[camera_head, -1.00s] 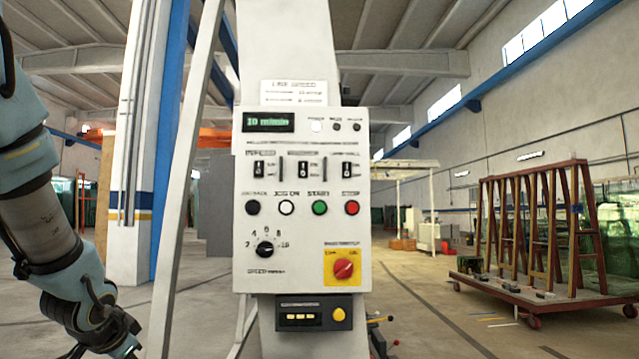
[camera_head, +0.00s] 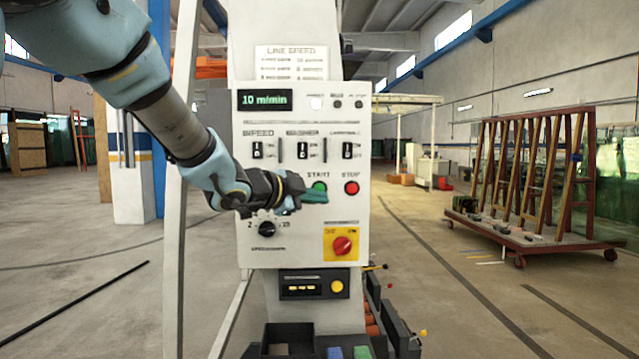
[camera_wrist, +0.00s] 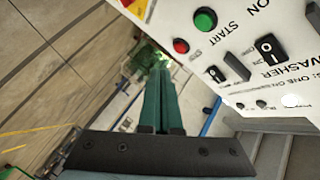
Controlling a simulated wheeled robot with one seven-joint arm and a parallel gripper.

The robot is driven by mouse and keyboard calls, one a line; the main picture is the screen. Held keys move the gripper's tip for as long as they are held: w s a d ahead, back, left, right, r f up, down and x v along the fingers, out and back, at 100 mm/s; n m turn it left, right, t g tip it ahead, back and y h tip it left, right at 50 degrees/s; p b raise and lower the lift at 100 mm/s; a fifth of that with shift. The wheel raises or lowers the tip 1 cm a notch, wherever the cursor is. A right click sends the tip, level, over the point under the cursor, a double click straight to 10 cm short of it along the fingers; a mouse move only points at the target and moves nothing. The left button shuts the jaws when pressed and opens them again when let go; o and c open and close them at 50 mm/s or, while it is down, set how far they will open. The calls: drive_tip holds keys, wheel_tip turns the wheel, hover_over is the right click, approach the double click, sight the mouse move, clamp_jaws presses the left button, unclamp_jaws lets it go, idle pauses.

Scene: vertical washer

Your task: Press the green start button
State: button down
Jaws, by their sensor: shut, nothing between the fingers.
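The green start button (camera_head: 320,187) sits on the white control panel (camera_head: 300,222), under the word START. It also shows in the wrist view (camera_wrist: 205,19), beside the red stop button (camera_wrist: 181,46). In the head view the red stop button (camera_head: 351,187) is just right of the green one. My gripper (camera_head: 324,196) is shut and empty, its green fingers just below the green button in the head view. In the wrist view the closed fingers (camera_wrist: 160,72) point past the panel's edge, apart from the button. In the head view my gripper hides the two buttons to the left.
A speed dial (camera_head: 267,229) and a red rotary switch on yellow (camera_head: 342,245) sit lower on the panel. A slanted post (camera_head: 181,150) stands left of it. A rack on a cart (camera_head: 530,240) stands at right. The floor between is open.

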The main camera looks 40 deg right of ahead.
sight(319, 189)
drive_tip(key=shift+w, duration=0.1)
drive_tip(key=w+d+p, duration=0.4)
drive_tip(key=w+d, duration=0.1)
drive_tip(key=w, duration=0.1)
drive_tip(key=shift+w+d, duration=0.25)
drive_tip(key=shift+w, duration=0.1)
idle(2.2)
drive_tip(key=shift+w+d+p, duration=0.25)
drive_tip(key=shift+w+p, duration=0.05)
drive_tip(key=shift+p, duration=0.15)
drive_tip(key=shift+w+d+p, duration=0.3)
drive_tip(key=shift+w+d, duration=0.05)
drive_tip(key=shift+w, duration=0.05)
idle(0.7)
idle(0.4)
drive_tip(key=shift+s+a+b, duration=0.6)
drive_tip(key=shift+s+b, duration=0.05)
drive_tip(key=shift+s, duration=0.05)
